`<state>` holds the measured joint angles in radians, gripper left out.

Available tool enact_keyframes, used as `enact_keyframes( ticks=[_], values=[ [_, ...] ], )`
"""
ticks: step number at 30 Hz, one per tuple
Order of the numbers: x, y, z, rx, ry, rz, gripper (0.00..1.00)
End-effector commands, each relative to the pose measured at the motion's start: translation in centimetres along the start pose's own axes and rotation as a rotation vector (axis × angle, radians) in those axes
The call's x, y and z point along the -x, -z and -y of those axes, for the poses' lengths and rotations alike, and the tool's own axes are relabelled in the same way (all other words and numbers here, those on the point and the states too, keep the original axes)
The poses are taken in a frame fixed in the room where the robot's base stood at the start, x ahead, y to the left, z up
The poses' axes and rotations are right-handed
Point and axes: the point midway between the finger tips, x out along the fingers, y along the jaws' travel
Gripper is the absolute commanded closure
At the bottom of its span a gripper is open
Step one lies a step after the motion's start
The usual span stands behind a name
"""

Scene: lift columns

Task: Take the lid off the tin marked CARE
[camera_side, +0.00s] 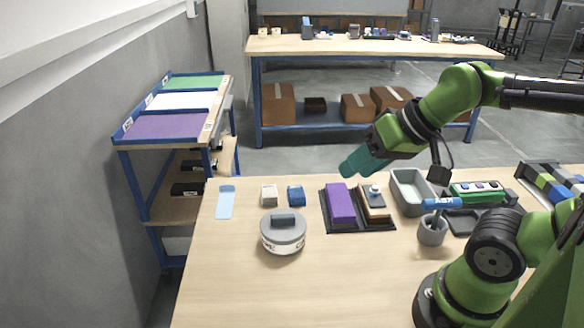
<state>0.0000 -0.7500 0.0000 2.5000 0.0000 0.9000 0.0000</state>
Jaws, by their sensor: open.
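A round grey tin (283,240) with a white label band stands upright at the left front of the wooden table. Its label lettering is too small to read surely. A grey lid (283,224) with a dark bar-shaped handle (283,218) sits on top of it. My gripper (348,170), teal-tipped, is in the air above the table's back edge, right of and beyond the tin. It points down-left, is open, and touches nothing. The gap between its fingers is hard to see.
Behind the tin lie a white block (269,194), a blue block (295,194) and a light-blue card (225,201). To its right are a black tray (333,219) with a purple block, a grey bin (411,205) and a grey cup (432,234). The front left table is clear.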

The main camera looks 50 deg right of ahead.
Motion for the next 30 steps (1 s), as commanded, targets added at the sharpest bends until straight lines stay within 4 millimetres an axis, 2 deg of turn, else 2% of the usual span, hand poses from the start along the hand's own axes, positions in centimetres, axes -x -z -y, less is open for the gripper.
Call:
enact_keyframes(
  ticks=[2,4,11,15,18,20,24,30],
  values=[
    [0.0,0.0,0.0,0.0,0.0,0.0,0.57],
    [0.0,0.0,0.0,0.0,0.0,0.0,0.52],
    [0.0,0.0,0.0,0.001,0.001,0.001,0.52],
    [-1.1,-0.2,0.1,0.005,-0.01,0.051,0.52],
    [-2.4,0.8,0.7,-0.018,-0.03,0.114,0.52],
    [-3.4,1.8,1.1,-0.112,-0.058,0.162,0.52],
    [-6.0,4.3,2.3,-0.493,-0.174,0.251,0.52],
    [-9.1,6.9,3.2,-1.066,-0.379,0.257,0.52]
  ],
)
